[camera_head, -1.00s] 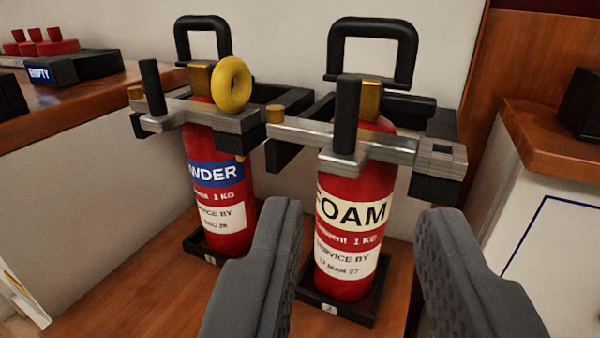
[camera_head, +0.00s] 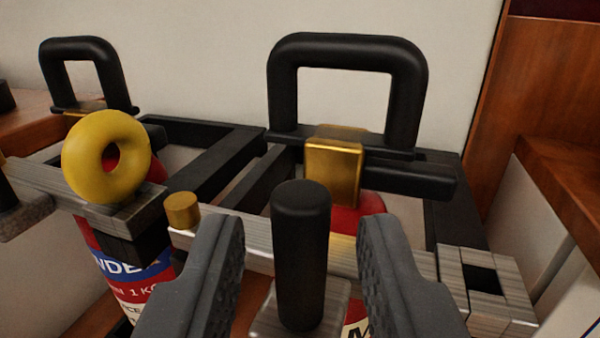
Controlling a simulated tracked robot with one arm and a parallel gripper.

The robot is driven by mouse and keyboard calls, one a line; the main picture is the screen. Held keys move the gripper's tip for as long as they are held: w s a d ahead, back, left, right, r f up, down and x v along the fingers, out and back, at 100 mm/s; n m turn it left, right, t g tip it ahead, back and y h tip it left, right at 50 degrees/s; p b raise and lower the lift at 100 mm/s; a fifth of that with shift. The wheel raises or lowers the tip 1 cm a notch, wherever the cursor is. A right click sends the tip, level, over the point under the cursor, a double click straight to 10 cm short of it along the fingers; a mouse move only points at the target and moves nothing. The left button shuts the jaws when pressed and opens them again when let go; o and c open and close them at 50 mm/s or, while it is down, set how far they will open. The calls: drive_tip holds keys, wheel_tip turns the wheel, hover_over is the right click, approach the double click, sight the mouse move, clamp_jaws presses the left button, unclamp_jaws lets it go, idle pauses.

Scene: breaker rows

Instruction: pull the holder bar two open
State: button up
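Holder bar two is the silver bar (camera_head: 250,257) that runs across the front of the right-hand extinguisher (camera_head: 368,204), the one with the foam label. Its upright black handle post (camera_head: 301,255) stands on a small silver plate. My gripper (camera_head: 300,245) is open, with one grey finger to the left of the post and one to the right. Gaps show between the post and both fingers. The bar's right end meets a silver square-holed catch (camera_head: 485,285). My fingers hide parts of the bar and most of the foam label.
A brass knob (camera_head: 183,210) is at the bar's left end. To the left are the powder extinguisher (camera_head: 120,265), its own bar and a yellow ring (camera_head: 106,157). Black carrying handles (camera_head: 348,45) rise behind. A wooden counter (camera_head: 565,180) is at right.

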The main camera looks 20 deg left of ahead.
drive_tip(key=shift+x, duration=1)
clamp_jaws()
